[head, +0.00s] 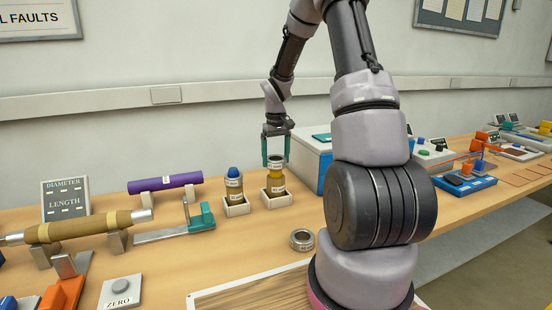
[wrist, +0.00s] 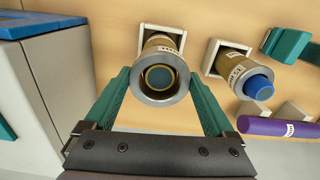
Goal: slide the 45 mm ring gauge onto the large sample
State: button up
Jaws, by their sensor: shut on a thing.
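My gripper (head: 275,150) is shut on a grey metal ring gauge (wrist: 161,96), with one teal finger on each side of it. The ring is at the top of a tan sample (head: 276,184) that stands upright in a white holder (head: 270,200). In the wrist view, the sample's round end (wrist: 160,77) shows inside the ring with a dark gap around it. I cannot tell whether the ring is around the end or just above it. A second sample (head: 235,192) with a blue top stands in the holder to the left. The ring's size marking is not readable.
Another metal ring (head: 302,239) lies on the table in front of the holders. A purple cylinder (head: 166,183) and a teal-and-grey fixture (head: 202,219) are to the left. A white and blue box (head: 306,160) stands close on the right.

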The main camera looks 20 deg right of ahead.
aim_at(276, 167)
jog(key=shift+f, duration=0.15)
jog(key=shift+f, duration=1.1)
jog(key=shift+f, duration=0.6)
dwell(0.3)
jog(key=o, duration=1.2)
notch_tip(276, 167, up, 10)
jog(key=shift+r, duration=0.45)
